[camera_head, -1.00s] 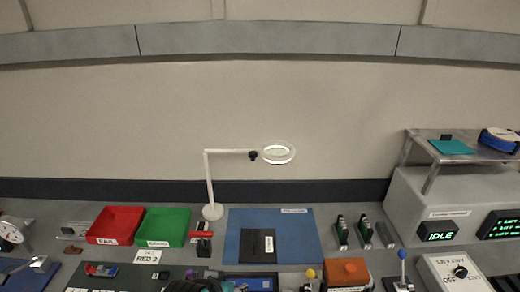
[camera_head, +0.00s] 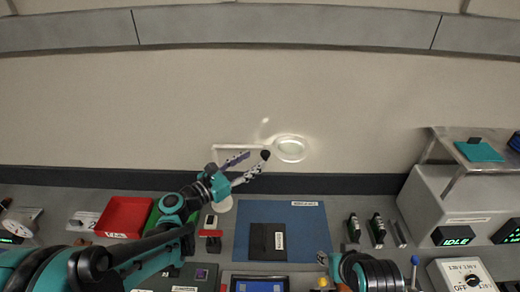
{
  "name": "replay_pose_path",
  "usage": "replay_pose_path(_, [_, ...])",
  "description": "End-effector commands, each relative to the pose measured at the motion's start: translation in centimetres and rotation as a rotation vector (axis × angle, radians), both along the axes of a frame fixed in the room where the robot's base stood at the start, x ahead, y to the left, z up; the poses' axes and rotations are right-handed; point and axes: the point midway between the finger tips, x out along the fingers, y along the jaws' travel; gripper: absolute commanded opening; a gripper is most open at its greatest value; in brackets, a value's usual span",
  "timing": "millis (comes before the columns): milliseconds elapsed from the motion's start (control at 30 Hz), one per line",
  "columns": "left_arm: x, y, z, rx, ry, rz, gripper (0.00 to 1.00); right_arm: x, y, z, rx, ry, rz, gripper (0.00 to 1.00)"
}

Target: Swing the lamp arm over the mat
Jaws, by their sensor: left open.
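The white lamp (camera_head: 291,148) stands behind the work area, its ring head bright and its arm level, with a black knob (camera_head: 265,155) beside the ring. The ring shows above the far edge of the blue mat (camera_head: 305,222) in the picture. My left gripper (camera_head: 257,156) is open, its fingers pointing up and right at the knob. One fingertip overlaps the knob in the picture; I cannot tell whether they touch.
A black pad (camera_head: 261,240) lies on the mat. Red (camera_head: 124,218) and green (camera_head: 152,217) trays are at left, the green one partly behind my left arm. Green-and-black modules (camera_head: 377,228) and a grey cabinet (camera_head: 420,195) stand at right.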

Motion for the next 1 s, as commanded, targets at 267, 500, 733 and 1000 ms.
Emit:
replay_pose_path(267, [3.2,-3.4,-0.1,0.004,-0.001,-0.003,0.46,0.0,0.0,-0.5,0.000,0.000,0.000,0.40])
replay_pose_path(500, [4.4,-4.5,0.0,0.005,-0.002,-0.001,0.46,0.0,0.0,-0.6,0.000,0.000,0.000,0.40])
replay_pose_path(733, [4.4,-4.5,0.0,0.005,-0.002,0.000,0.43,0.0,0.0,-0.6,0.000,0.000,0.000,0.40])
replay_pose_path(1000, [4.4,-4.5,0.0,0.006,-0.003,0.000,0.00,0.0,0.0,-0.6,0.000,0.000,0.000,0.40])
